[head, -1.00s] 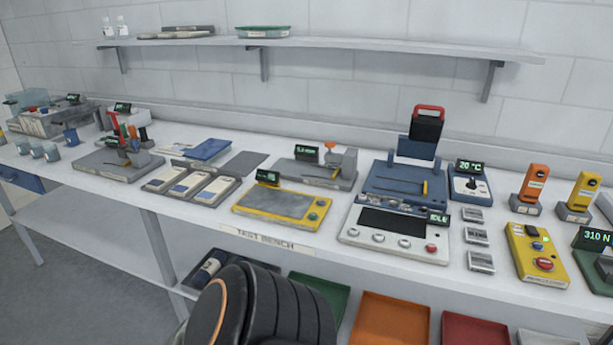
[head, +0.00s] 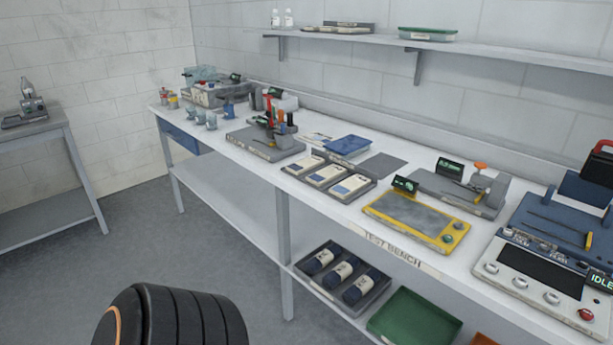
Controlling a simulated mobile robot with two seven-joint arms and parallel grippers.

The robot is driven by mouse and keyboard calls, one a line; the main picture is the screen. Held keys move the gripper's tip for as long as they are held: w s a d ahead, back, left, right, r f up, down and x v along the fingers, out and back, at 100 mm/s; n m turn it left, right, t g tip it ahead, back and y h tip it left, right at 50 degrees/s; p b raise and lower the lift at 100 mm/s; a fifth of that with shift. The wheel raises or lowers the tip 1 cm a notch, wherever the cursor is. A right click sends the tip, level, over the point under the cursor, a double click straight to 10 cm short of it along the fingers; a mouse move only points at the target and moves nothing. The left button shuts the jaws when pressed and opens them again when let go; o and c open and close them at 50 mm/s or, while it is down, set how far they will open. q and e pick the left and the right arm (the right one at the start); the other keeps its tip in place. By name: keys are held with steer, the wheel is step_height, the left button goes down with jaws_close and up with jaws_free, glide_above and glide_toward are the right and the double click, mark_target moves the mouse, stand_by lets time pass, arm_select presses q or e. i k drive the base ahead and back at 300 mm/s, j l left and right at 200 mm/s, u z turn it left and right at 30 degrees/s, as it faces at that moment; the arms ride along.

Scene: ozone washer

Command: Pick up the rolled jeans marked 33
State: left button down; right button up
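Several dark rolled pieces with pale bands lie side by side in a dark tray (head: 310,283) on the lower shelf of the bench. I see a left roll (head: 318,262), a middle roll (head: 341,275) and a right roll (head: 361,290). They look like the rolled jeans, but their marks are too small to read, so I cannot tell which is 33. A black, ribbed part of my own arm shows at the bottom left. Neither gripper is in view.
A green tray (head: 414,322) stands right of the dark tray on the lower shelf. The bench top (head: 350,212) above overhangs the shelf and carries several devices. A side table (head: 40,131) stands at the far left. The floor (head: 190,250) between is clear.

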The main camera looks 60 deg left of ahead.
mark_target(363, 285)
steer(key=u, duration=1.5)
steer(key=i+j, duration=0.2)
steer(key=i+j+z, duration=0.1)
steer(key=j, duration=0.3)
steer(key=i+j+z, duration=0.1)
steer(key=i+j, duration=0.4)
steer(key=j, duration=0.2)
steer(key=i+j+z, duration=0.1)
steer(key=i+j, duration=0.25)
steer(key=j, duration=0.35)
steer(key=i+j+z, duration=0.15)
steer(key=i+j, duration=0.05)
steer(key=j, duration=0.1)
